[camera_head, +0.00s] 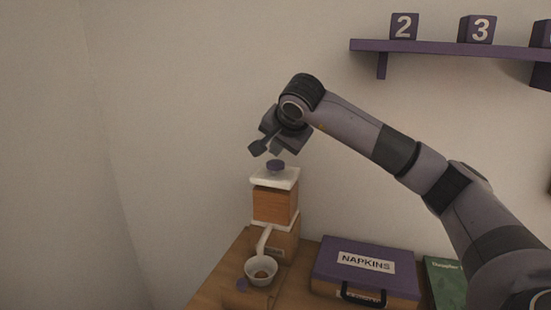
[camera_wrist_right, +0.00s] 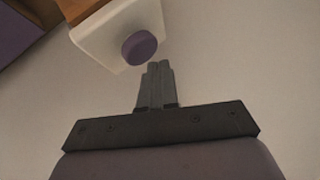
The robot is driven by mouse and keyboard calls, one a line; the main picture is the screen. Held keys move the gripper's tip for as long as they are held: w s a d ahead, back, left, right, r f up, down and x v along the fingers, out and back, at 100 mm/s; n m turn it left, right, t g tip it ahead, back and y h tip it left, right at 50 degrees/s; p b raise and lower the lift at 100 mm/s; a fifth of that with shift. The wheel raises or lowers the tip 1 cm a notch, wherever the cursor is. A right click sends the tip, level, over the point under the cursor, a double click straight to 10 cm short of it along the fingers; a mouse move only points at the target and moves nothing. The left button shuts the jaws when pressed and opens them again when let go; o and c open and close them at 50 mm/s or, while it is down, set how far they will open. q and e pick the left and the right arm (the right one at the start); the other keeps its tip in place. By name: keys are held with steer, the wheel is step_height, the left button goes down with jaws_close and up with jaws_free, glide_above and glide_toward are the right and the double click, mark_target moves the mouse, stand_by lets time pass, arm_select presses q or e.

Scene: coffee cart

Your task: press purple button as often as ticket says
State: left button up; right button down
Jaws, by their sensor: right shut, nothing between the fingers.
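The purple button (camera_head: 275,165) sits on the white top (camera_head: 288,178) of a wooden dispenser (camera_head: 272,204) in the head view. In the right wrist view the purple button (camera_wrist_right: 139,47) shows on the white top, just beyond and left of the fingertips. My right gripper (camera_head: 266,150) is shut and empty, slightly above the button and apart from it. Its closed fingers also show in the wrist view (camera_wrist_right: 158,72). No ticket can be made out in either view. My left gripper is not in view.
A purple napkins box (camera_head: 365,264) and a green book (camera_head: 444,283) lie to the right on the wooden table (camera_head: 212,284). Purple number blocks (camera_head: 404,27) stand on a wall shelf (camera_head: 450,49).

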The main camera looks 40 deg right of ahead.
mark_target(277, 164)
steer(key=shift+r+p, duration=0.9)
steer(key=shift+r, duration=1.6)
stand_by(0.8)
step_height(277, 164, up, 4)
steer(key=shift+f, duration=0.1)
steer(key=shift+f, duration=0.1)
stand_by(0.4)
